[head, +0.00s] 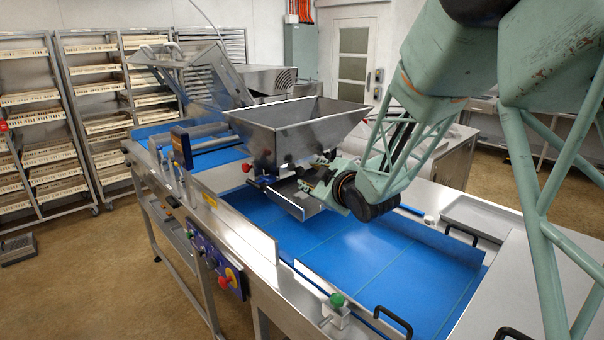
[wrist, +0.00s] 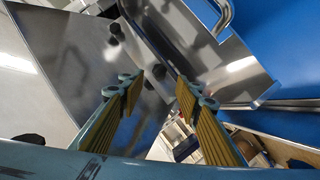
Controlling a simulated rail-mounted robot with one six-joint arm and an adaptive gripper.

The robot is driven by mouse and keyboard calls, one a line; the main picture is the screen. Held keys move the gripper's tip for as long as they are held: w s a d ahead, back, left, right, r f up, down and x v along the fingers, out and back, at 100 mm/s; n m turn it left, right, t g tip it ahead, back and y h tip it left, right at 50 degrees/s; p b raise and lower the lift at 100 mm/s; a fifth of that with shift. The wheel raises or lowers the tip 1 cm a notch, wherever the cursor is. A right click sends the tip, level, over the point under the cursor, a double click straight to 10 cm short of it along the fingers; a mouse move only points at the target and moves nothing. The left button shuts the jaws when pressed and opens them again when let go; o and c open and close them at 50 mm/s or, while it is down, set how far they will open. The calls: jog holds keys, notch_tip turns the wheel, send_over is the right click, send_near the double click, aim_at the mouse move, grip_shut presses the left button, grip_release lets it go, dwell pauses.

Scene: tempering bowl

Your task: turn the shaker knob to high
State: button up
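No knob is clearly marked as the shaker knob. In the head view a steel hopper (head: 297,128) stands over the blue belt, with a red knob (head: 247,167) at its left corner and a steel tray (head: 297,205) below it. My gripper (head: 318,180) is close to the hopper's lower front side, partly hidden by my wrist. In the wrist view my gripper (wrist: 158,90) is open, its yellow-ribbed fingers apart with nothing held.
A control panel (head: 212,262) with several coloured knobs, one red on yellow (head: 232,276), is on the machine's near side. The blue belt (head: 360,250) is clear, with steel side guards. A shallow tray (head: 482,215) lies at right. Racks (head: 45,130) stand back left.

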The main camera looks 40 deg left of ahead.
aim_at(301, 172)
jog(key=shift+x, duration=4.15)
jog(key=shift+c, duration=0.4)
jog(key=c, duration=0.8)
